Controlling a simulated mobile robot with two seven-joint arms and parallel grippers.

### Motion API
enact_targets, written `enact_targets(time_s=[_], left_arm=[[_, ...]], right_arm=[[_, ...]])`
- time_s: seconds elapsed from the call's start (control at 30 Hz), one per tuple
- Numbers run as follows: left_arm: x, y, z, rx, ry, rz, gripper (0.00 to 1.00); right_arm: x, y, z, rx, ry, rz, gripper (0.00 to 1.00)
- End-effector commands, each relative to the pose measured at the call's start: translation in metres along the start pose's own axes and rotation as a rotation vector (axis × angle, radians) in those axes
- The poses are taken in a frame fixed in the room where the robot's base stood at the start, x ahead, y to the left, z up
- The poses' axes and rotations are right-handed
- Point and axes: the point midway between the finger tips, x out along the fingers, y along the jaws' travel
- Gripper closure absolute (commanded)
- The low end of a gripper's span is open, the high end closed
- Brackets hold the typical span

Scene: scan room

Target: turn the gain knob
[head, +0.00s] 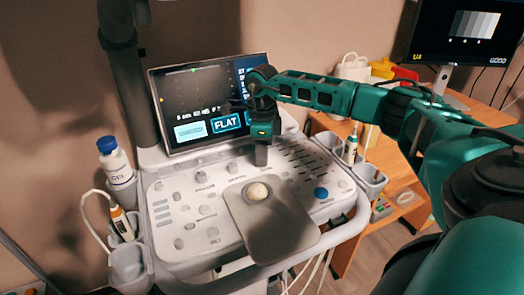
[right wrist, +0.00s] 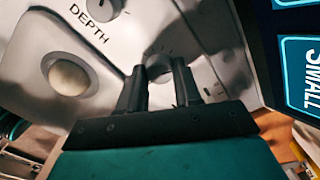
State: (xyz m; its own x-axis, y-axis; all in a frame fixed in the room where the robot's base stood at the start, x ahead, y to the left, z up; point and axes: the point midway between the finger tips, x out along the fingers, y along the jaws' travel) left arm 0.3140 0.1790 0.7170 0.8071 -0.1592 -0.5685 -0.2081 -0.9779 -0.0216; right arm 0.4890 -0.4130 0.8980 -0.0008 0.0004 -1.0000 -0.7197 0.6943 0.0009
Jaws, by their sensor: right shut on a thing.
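The ultrasound console (head: 172,246) has a grey control panel with several knobs and a trackball (head: 257,191). My right gripper (head: 261,158) comes down from above onto the panel's upper part, just below the screen. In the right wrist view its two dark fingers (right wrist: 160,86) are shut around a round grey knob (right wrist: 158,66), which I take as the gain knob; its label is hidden. A knob marked DEPTH (right wrist: 102,4) stands beside it, apart from the fingers. In the head view the held knob is hidden behind the gripper. My left gripper is not in view.
The console screen (head: 193,87) stands close behind the right gripper and shows FLAT. A gel bottle (head: 117,168) and a probe (head: 122,222) sit at the left. Another probe (head: 351,147) is in a right-side holder. A second monitor (head: 470,32) stands at the upper right.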

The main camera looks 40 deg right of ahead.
Motion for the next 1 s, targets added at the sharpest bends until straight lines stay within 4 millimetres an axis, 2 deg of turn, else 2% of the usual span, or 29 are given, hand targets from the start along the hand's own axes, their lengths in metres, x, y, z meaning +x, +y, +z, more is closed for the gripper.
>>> enact_targets(time_s=[0.17,0.2,0.47,0.77,0.87,1.0], left_arm=[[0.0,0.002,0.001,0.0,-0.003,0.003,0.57],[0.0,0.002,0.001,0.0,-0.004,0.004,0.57],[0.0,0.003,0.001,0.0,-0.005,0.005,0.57],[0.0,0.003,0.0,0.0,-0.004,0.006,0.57],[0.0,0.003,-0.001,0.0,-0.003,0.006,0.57],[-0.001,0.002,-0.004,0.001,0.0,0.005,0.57]], right_arm=[[-0.001,0.0,0.0,-0.001,-0.001,-0.002,0.97],[-0.001,0.0,0.0,-0.001,-0.001,-0.002,0.66],[0.0,0.0,0.0,-0.001,-0.001,-0.001,0.41],[-0.004,0.0,0.0,-0.001,-0.001,-0.001,0.41],[-0.015,-0.001,0.001,-0.002,-0.003,-0.003,0.41],[-0.044,-0.001,0.001,-0.002,-0.005,-0.004,0.41]])
